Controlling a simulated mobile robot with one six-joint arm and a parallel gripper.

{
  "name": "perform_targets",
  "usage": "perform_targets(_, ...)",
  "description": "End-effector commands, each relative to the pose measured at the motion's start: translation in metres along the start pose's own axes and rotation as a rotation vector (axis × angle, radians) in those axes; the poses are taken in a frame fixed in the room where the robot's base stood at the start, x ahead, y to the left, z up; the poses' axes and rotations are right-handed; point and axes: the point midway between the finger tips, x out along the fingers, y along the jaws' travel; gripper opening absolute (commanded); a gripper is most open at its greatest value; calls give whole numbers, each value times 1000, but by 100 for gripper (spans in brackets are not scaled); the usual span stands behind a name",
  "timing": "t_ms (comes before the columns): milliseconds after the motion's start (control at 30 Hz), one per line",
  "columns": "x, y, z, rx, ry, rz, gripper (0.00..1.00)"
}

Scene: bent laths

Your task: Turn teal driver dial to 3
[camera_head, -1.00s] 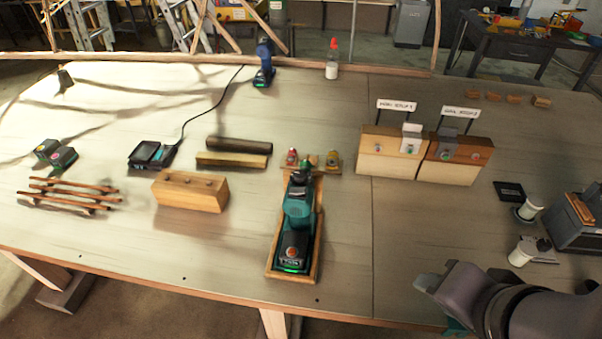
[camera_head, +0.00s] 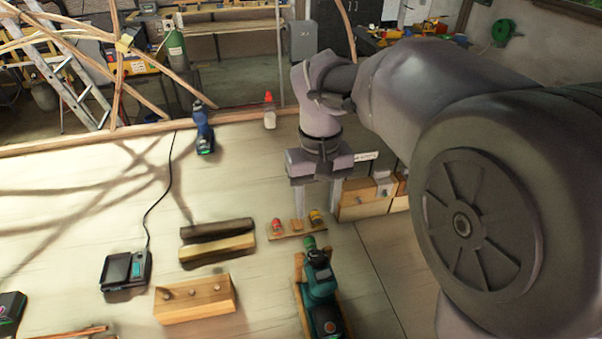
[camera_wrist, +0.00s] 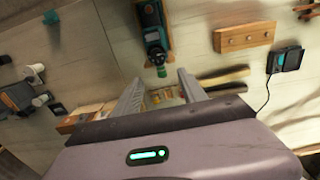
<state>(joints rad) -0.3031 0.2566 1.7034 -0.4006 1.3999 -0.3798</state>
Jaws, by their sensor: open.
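The teal driver (camera_head: 322,290) lies in a wooden cradle at the lower middle of the head view, its green front end (camera_head: 311,243) pointing toward the back of the table. In the wrist view the driver (camera_wrist: 155,38) is at the top, with its green end (camera_wrist: 161,71) facing the jaws. No dial number is readable. My gripper (camera_head: 317,210) is open and empty, pointing down above the table, behind the driver's green end. Its two fingers also frame the wrist view (camera_wrist: 160,90). It is apart from the driver.
A small wooden rack (camera_head: 297,227) with red and yellow pieces is close to my fingers. Labelled wooden blocks (camera_head: 362,205) stand behind right.

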Motion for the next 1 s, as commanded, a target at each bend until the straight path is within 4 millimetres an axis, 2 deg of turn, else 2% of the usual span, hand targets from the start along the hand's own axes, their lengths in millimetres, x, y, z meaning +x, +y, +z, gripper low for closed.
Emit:
perform_targets(33, 15, 0, 1, 2, -3, -1, 49)
perform_targets(300, 99, 0, 2, 4, -4, -2, 49)
perform_targets(500, 147, 0, 2, 4, -1, -1, 49)
perform_targets(700, 166, 0, 1, 6, 1, -2, 49)
perform_targets(967, 166, 0, 1, 5, 2, -2, 49)
perform_targets(1000, 166, 0, 1, 5, 2, -2, 41)
